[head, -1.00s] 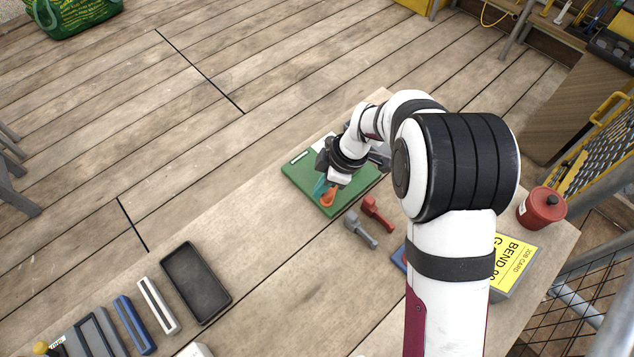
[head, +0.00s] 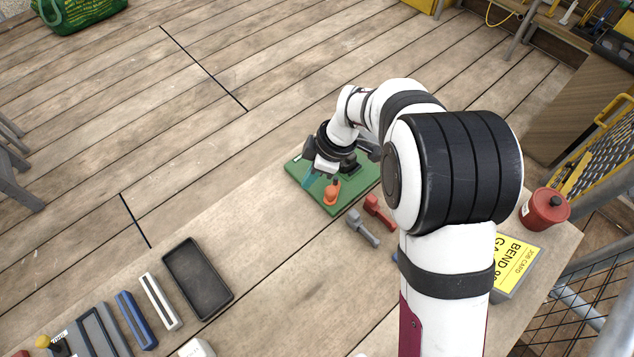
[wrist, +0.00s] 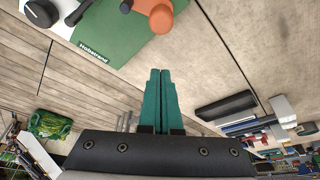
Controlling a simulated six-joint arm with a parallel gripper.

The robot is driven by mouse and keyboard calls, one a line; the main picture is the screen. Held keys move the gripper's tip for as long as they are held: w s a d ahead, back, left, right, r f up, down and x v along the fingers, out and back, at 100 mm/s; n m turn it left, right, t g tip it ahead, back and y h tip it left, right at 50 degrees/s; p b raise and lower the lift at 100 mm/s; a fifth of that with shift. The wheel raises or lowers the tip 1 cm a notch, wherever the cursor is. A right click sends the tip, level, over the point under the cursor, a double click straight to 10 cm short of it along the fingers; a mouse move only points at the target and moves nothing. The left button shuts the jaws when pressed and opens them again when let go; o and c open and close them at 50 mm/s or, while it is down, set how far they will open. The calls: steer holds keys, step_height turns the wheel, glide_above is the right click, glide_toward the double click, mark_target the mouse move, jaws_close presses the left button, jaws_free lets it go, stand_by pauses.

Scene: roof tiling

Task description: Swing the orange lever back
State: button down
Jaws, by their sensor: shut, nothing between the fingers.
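The orange lever (head: 331,193) sits on the green board (head: 318,203) on the workbench, its rounded end toward the board's near edge. In the wrist view the lever (wrist: 161,18) is at the top, just beyond my fingertips, beside part of the green board (wrist: 112,30). My gripper (head: 309,180) has teal fingers and is over the board, left of the lever in the head view. In the wrist view its fingers (wrist: 160,75) are together with nothing between them and appear apart from the lever. My wrist hides part of the board's far side.
A red handle (head: 378,211) and a grey handle (head: 361,228) lie just right of the board. A black tray (head: 197,279) is at the lower left, beside a white bar (head: 160,301) and a blue bar (head: 136,320). A red pot (head: 545,209) stands at right.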

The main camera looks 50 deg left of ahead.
steer(key=v, duration=0.7)
